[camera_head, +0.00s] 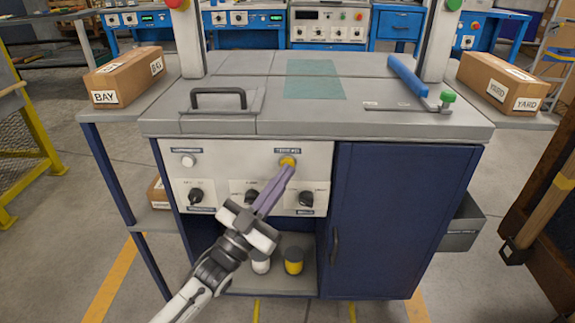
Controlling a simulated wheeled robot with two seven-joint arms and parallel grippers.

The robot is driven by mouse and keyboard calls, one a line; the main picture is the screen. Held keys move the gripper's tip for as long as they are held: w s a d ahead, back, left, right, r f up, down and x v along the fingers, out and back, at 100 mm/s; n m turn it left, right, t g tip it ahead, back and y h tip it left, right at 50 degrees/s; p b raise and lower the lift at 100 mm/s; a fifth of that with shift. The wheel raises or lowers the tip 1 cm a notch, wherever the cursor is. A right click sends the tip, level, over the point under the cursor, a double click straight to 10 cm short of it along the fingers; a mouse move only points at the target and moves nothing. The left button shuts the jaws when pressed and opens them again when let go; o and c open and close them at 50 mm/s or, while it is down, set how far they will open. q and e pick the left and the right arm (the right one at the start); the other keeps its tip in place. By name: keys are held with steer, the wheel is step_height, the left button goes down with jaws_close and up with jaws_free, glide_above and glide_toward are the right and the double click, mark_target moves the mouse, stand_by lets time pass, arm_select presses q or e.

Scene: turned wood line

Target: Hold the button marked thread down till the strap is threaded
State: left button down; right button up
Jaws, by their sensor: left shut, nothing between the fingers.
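A yellow button (287,161) sits at the upper right of the machine's light front panel (240,165), under a small blue label too small to read surely. My left gripper (287,172) is shut and empty, and its purple fingertips are at the yellow button and cover its lower part. I cannot tell whether the button is pressed in. A white button (188,160) with its own label is at the panel's upper left. No strap can be made out. My right gripper is not in view.
Dark knobs (196,195) sit below the buttons. A blue door (385,220) is right of the panel. A handle (218,98) and a blue bar (407,75) are on the top. Cartons marked BAY (125,78) and YARD (503,82) stand either side.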

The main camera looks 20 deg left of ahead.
arm_select(q)
steer(key=shift+w+a, duration=0.1)
steer(key=shift+w, duration=0.25)
stand_by(0.5)
steer(key=shift+s, duration=0.1)
stand_by(1.1)
steer(key=shift+s+d+p, duration=0.2)
steer(key=shift+s+p, duration=0.15)
steer(key=shift+s, duration=0.35)
steer(key=s+p, duration=0.1)
steer(key=s, duration=0.1)
steer(key=s+d+p, duration=0.1)
steer(key=s+p, duration=0.1)
steer(key=shift+s+d, duration=0.2)
steer(key=shift+s, duration=0.2)
